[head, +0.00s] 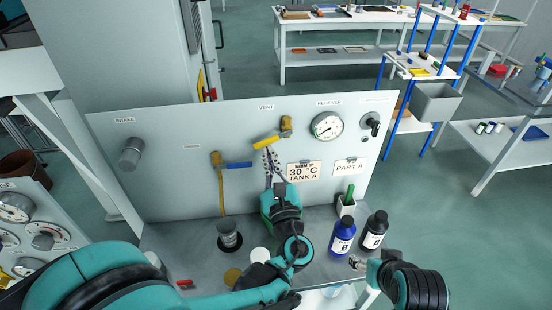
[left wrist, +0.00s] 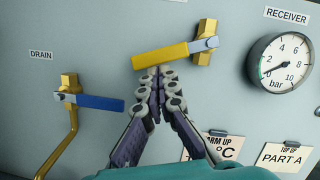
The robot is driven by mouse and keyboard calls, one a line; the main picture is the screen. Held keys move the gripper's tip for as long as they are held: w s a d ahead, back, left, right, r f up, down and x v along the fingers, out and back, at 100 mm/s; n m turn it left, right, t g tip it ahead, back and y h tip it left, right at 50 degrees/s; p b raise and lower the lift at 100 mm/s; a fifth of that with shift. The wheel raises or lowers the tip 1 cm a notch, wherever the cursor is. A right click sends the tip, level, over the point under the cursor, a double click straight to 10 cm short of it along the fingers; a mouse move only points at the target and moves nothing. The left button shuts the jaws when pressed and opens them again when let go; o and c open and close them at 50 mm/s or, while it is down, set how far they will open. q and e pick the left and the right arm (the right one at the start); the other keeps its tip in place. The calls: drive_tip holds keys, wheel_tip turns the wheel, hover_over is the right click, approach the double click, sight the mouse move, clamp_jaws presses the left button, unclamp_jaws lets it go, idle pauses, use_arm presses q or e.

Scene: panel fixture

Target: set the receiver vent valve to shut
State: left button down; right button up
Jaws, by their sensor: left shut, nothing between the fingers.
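The vent valve has a brass body (head: 286,125) and a yellow lever (head: 265,143) under the VENT label. The lever reaches left from the pivot, nearly level, its free end slightly lower. It also shows in the left wrist view (left wrist: 160,55). My left gripper (head: 268,152) is shut and empty, its fingertips (left wrist: 160,72) just under the lever near its free end; I cannot tell whether they touch. The receiver gauge (head: 327,126) points near 0 bar. My right gripper (head: 357,263) is low at the right, far from the valve; its fingers are unclear.
The drain valve's blue lever (head: 239,165) lies left of the left gripper. A black knob (head: 373,122) and hanging cards (head: 304,171) are on the panel.

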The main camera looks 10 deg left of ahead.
use_arm(q)
drive_tip(key=m, duration=0.1)
drive_tip(key=r+m+h, duration=0.1)
drive_tip(key=a+m, duration=0.1)
drive_tip(key=shift+s+a+r+t+p, duration=0.1)
drive_tip(key=shift+s+r+t+p, duration=0.1)
drive_tip(key=shift+r+t+p, duration=0.15)
drive_tip(key=shift+r, duration=0.1)
use_arm(e)
drive_tip(key=shift+r, duration=0.6)
use_arm(q)
drive_tip(key=shift+a+r, duration=0.1)
drive_tip(key=shift+r, duration=0.05)
